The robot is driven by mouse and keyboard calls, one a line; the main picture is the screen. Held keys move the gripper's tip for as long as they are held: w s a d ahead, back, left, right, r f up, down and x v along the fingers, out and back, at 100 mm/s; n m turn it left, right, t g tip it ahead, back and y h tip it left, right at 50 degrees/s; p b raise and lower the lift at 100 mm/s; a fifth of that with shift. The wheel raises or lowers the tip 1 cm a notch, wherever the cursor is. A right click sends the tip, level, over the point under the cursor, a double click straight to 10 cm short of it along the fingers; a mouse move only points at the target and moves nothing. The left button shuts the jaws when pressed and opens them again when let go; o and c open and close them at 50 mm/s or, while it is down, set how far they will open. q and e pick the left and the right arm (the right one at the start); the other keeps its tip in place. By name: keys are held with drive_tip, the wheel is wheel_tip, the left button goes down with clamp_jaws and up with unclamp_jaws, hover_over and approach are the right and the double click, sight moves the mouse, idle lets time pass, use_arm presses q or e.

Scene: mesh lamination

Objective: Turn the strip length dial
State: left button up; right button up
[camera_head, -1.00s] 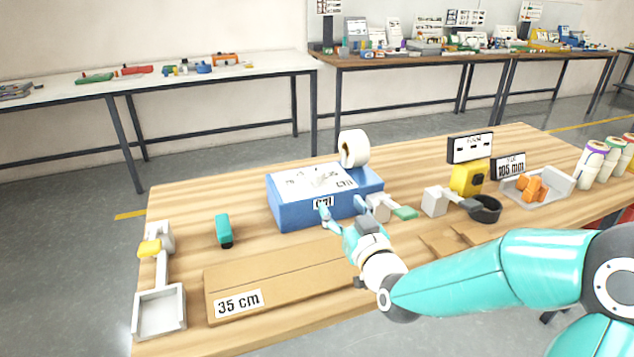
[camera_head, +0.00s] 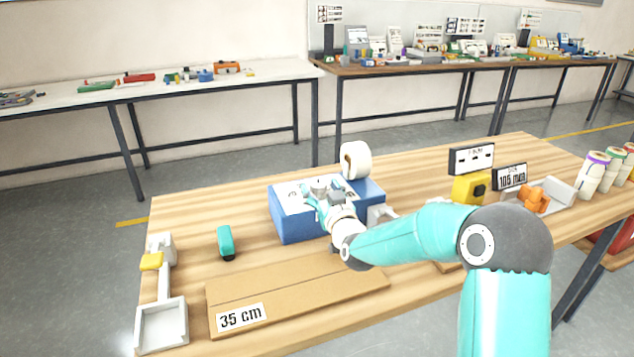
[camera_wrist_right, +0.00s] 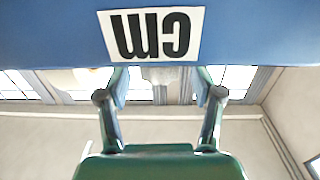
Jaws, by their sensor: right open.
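The blue strip dispenser (camera_head: 297,228) with a pale top plate stands on the wooden table in the head view. My right gripper (camera_head: 322,197) is at its front and top, open, and hides much of the plate and the front label. In the right wrist view the blue front (camera_wrist_right: 40,30) carries an upside-down "cm" label (camera_wrist_right: 152,35). The open fingers of the right gripper (camera_wrist_right: 160,88) reach towards the blue face, with a blurred pale shape between their tips. I cannot make out the dial clearly or tell whether the fingers touch it. My left gripper is out of view.
A white tape roll (camera_head: 355,160) stands behind the dispenser. A board marked 35 cm (camera_head: 300,290) lies in front. A teal tool (camera_head: 226,242) and a grey tray fixture (camera_head: 162,325) are at left.

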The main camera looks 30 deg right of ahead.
drive_tip(key=shift+x, duration=1.15)
drive_tip(key=c, duration=1.2)
